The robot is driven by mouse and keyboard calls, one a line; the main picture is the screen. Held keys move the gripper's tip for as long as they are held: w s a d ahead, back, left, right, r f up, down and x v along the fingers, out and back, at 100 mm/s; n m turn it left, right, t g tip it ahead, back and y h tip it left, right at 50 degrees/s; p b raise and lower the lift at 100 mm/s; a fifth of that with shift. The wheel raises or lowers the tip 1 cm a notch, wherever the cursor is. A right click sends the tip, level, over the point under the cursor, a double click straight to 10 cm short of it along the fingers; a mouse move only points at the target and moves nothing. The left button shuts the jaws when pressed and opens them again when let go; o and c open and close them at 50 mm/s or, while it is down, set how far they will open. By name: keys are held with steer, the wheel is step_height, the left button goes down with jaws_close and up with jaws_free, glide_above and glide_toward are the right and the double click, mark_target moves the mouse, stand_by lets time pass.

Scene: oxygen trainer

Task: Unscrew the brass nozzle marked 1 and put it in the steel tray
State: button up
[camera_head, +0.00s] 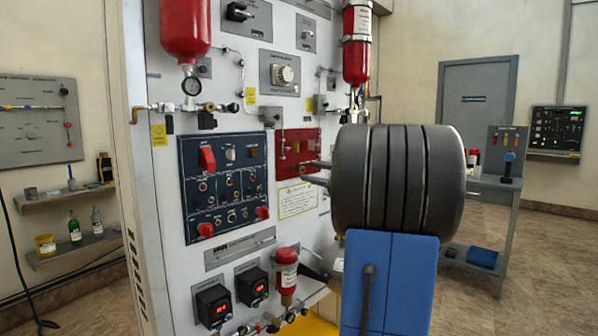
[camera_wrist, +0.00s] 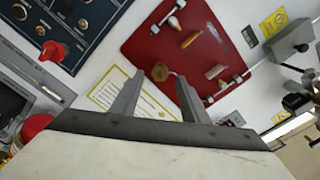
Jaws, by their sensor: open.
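In the head view my gripper (camera_head: 314,172) is just in front of the red panel (camera_head: 310,137), and my dark arm hides part of the panel's surroundings. I cannot make out the steel tray in either view.
Several small rods and fittings (camera_wrist: 190,40) are on the red panel. A dark blue switch panel (camera_head: 225,185) is to its left, and a red cylinder (camera_head: 357,45) hangs above. A grey table (camera_head: 490,181) stands at the right.

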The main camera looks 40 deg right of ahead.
mark_target(301, 170)
steer(key=shift+m, duration=0.6)
steer(key=shift+w, duration=0.15)
steer(key=shift+w+a, duration=0.15)
steer(key=shift+w, duration=1.6)
steer(key=c, duration=1)
steer(key=shift+n, duration=1.7)
